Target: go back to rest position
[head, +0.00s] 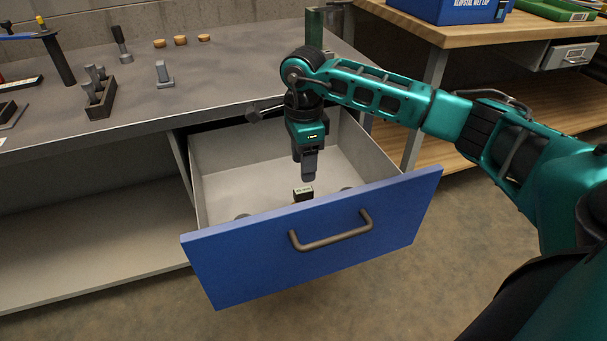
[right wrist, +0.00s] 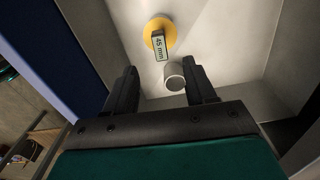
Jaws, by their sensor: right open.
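My right gripper (head: 308,176) reaches down into the open blue-fronted drawer (head: 330,241). Its two fingers stand apart in the right wrist view (right wrist: 160,68). A grey-white cylinder (right wrist: 174,77) shows near and between the fingertips; I cannot tell whether a finger touches it. Beyond it is a yellow disc (right wrist: 152,26) with a small label block (right wrist: 158,45) reading "45 mm". In the head view a small dark label block (head: 303,193) shows just below the gripper, behind the drawer front. My left gripper is not in view.
The drawer front has a grey handle (head: 331,232). A wooden table (head: 500,28) with a blue box (head: 455,10) stands at the upper right.

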